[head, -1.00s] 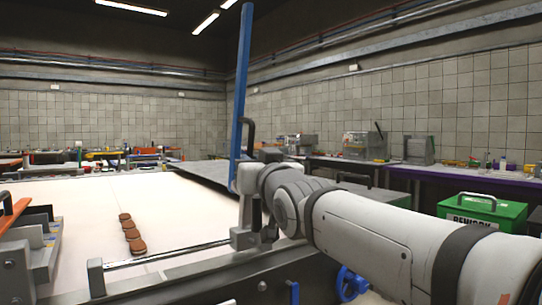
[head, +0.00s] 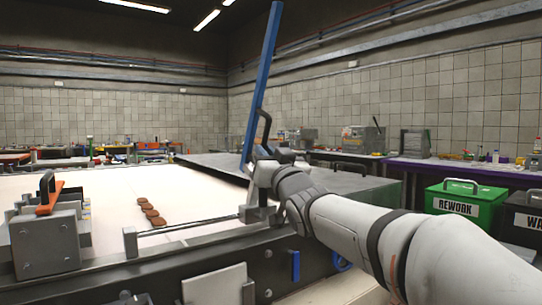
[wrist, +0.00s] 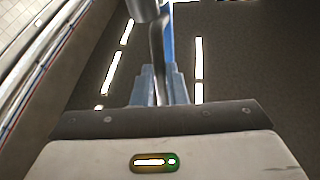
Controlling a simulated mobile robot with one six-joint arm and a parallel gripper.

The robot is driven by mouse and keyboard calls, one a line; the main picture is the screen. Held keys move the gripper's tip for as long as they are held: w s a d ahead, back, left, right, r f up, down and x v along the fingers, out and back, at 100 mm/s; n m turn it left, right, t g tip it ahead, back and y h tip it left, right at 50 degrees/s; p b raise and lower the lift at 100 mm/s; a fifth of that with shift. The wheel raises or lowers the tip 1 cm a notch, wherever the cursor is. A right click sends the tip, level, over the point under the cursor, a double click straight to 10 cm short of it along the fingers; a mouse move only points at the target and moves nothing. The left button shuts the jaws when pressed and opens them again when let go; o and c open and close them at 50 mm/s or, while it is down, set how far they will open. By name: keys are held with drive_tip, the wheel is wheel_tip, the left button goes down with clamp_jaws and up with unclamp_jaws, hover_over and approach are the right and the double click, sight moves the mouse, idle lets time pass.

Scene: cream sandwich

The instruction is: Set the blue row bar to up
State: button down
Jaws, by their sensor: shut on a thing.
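The blue row bar (head: 261,85) stands nearly upright above the near edge of the pale belt, with its top leaning to the right. A black handle (head: 265,128) curves out from the right side of its lower part. My gripper (head: 258,160) is at the bar's lower end and is shut on the handle. The wrist view shows the handle (wrist: 157,50) running up from the jaws, with the blue bar (wrist: 169,75) just behind it. The jaw contact itself is mostly hidden by the gripper.
Several brown biscuits (head: 150,212) lie in a row on the pale belt (head: 120,190). A metal block with an orange-based handle (head: 48,240) stands at left. A green REWORK bin (head: 465,207) and a black bin (head: 525,222) stand at right. A purple-edged bench (head: 450,170) runs behind.

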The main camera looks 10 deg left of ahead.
drive_tip(key=c, duration=1.7)
unclamp_jaws()
drive_tip(key=shift+s+d+r, duration=0.15)
drive_tip(key=shift+d+r, duration=0.1)
drive_tip(key=shift+r, duration=0.05)
drive_tip(key=shift+o, duration=1.2)
drive_tip(key=shift+f, duration=0.15)
drive_tip(key=p+v, duration=0.1)
drive_tip(key=v, duration=0.6)
drive_tip(key=shift+s+d+f, duration=0.2)
